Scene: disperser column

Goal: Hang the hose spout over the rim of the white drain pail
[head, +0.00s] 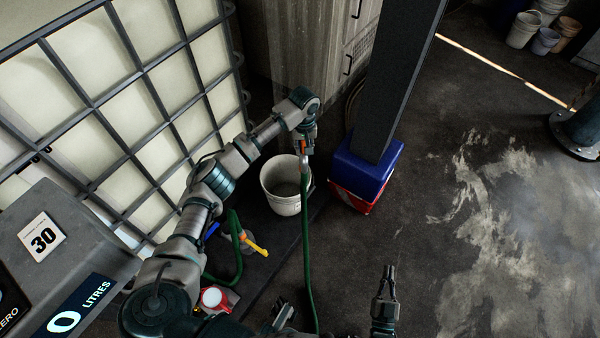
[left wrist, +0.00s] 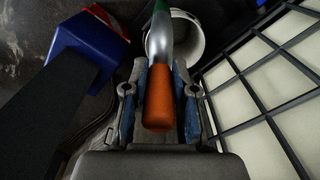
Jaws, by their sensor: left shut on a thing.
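The white drain pail (head: 283,205) stands upright on the dark floor, left of the blue and red post base. My left gripper (head: 303,150) is above the pail's back right rim, shut on the hose spout (head: 305,163). In the left wrist view the spout's metal tube and orange end (left wrist: 159,100) lie between the fingers of the left gripper (left wrist: 160,95), with the pail (left wrist: 188,38) behind. The green hose (head: 306,240) hangs from the spout past the pail's right side. Whether the spout touches the rim is unclear. My right gripper (head: 386,283) is low in the head view, away from the pail.
A caged tank (head: 120,80) stands at left, behind my left arm. A dark post with a blue and red base (head: 365,172) is close right of the pail. A yellow-handled valve (head: 250,243) sits below left of the pail. The wet floor at right is open.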

